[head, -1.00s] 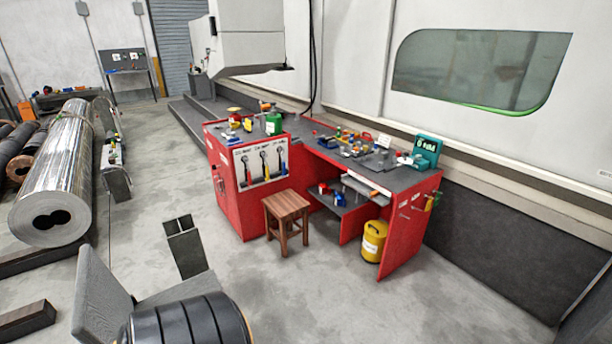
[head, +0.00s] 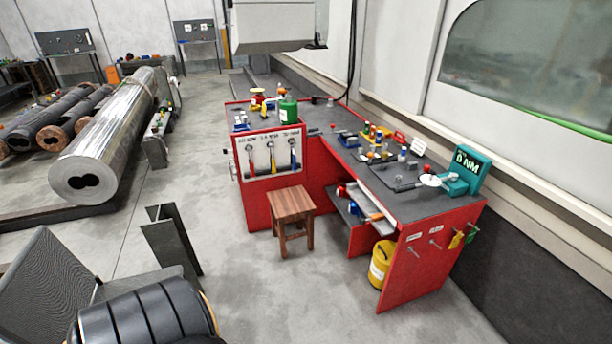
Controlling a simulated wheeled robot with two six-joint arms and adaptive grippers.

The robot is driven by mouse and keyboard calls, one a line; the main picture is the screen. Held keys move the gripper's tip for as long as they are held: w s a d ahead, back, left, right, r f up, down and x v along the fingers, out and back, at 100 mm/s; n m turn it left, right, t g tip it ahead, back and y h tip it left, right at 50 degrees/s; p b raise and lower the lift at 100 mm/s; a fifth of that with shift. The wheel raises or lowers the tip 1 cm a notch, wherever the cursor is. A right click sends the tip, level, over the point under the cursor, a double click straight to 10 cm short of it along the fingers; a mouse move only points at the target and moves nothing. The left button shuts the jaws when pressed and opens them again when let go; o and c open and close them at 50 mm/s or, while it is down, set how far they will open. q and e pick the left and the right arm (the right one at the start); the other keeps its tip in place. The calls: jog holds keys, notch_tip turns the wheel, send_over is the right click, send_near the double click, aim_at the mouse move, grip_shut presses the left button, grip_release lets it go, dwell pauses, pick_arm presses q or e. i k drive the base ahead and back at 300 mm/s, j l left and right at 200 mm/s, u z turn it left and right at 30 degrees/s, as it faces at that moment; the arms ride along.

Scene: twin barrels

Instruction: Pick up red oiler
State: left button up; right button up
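No red oiler can be made out for certain. A small red object (head: 341,190) sits on the lower shelf of the red workbench (head: 410,262), too small to identify. A red and yellow item (head: 257,97) stands on the bench's left top, beside a green can (head: 288,110); its kind is also unclear. Neither of my grippers is in view.
A wooden stool (head: 291,203) stands before the bench. A yellow canister (head: 381,262) is under its right end. A steel beam piece (head: 172,238) and a dark ribbed cylinder (head: 140,318) are at lower left, a big twin-bore barrel (head: 110,145) behind. The floor between is clear.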

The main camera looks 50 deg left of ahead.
aim_at(342, 191)
jog(key=i+j+u, duration=0.15)
jog(key=u, duration=0.3)
jog(key=i+u, duration=0.6)
jog(key=u, duration=0.25)
jog(key=i+u, duration=0.4)
jog(key=i+j, duration=0.25)
jog(key=i, duration=0.2)
jog(key=i+j, duration=0.3)
jog(key=i, duration=0.2)
jog(key=i+j, duration=0.25)
jog(key=i, duration=0.2)
jog(key=i+j, duration=0.25)
jog(key=j+z, duration=0.05)
